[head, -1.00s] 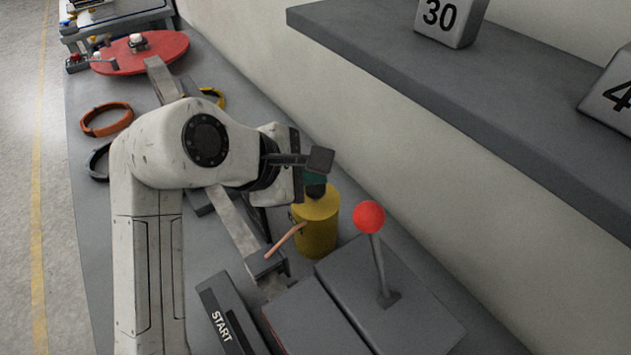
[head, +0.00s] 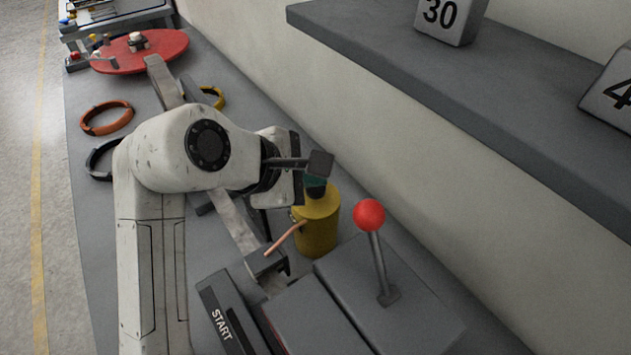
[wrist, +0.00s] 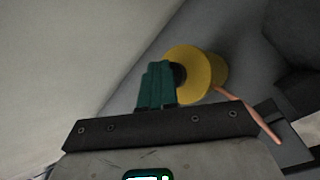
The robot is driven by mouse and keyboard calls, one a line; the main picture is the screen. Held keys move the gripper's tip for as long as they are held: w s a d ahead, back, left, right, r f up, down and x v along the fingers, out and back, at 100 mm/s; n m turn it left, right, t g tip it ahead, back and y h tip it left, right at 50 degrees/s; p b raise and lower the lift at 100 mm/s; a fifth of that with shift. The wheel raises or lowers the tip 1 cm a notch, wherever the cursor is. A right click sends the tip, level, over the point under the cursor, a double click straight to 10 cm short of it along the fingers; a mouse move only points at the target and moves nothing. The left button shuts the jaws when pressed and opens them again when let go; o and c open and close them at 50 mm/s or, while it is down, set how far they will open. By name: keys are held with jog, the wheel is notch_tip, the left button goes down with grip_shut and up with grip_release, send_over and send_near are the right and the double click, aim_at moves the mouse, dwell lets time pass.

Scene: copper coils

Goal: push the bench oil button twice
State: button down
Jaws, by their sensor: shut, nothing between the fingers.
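A yellow cylindrical can (head: 318,232) with a thin copper-coloured spout (head: 286,238) stands upright on the bench by the wall. I take it to be the bench oil. It also shows in the wrist view (wrist: 205,72), with a dark round cap (wrist: 180,76) on its top, partly hidden by my fingers. My gripper (head: 315,180) has teal fingers, shut and empty, at the top of the can. The fingers also show in the wrist view (wrist: 158,72), overlapping the cap's edge. I cannot tell whether they touch it.
A grey box with a red-knobbed lever (head: 370,216) stands close in front of the can. A START panel (head: 221,325) lies to its left. Orange (head: 107,118) and dark rings lie farther back, near a red disc (head: 150,50). A grey shelf (head: 430,75) overhangs at right.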

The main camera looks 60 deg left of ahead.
aim_at(312, 190)
jog(key=shift+f, duration=0.55)
dwell(0.5)
jog(key=shift+r, duration=0.15)
jog(key=shift+r+p, duration=1.25)
jog(key=shift+p, duration=0.35)
notch_tip(312, 190, up, 5)
jog(key=p, duration=0.6)
dwell(0.3)
jog(key=shift+w, duration=0.1)
dwell(1.5)
